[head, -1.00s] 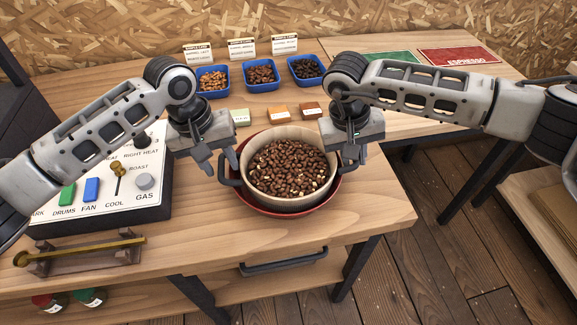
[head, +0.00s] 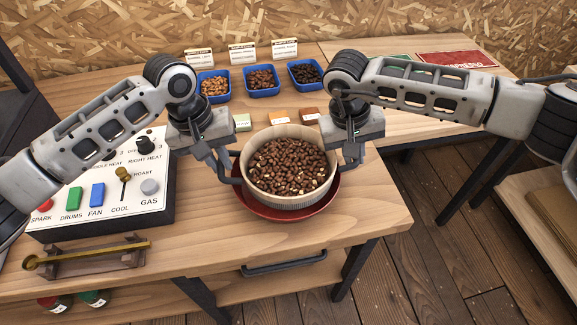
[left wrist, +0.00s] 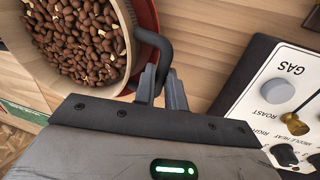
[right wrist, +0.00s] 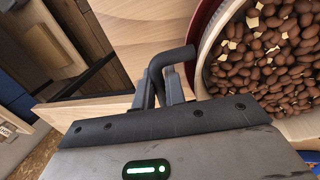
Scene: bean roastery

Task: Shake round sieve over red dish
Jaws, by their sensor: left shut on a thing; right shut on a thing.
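The round sieve (head: 288,199) has a pale rim and dark side handles, and is full of brown beans with pale bits among them. It is level and held above the red dish (head: 287,214), whose rim shows below it. My left gripper (head: 230,170) is shut on the sieve's left handle; the left wrist view shows that handle (left wrist: 161,45) between the fingers. My right gripper (head: 351,156) is shut on the other handle, which shows in the right wrist view (right wrist: 172,60). The inside of the dish is hidden under the sieve.
A control panel (head: 150,207) with knobs and switches stands left of the dish. A brass scoop-like tool (head: 95,252) rests on a wooden stand in front. Blue trays (head: 262,92) of beans and small colored blocks (head: 242,122) lie behind. The table's front edge is close to the dish.

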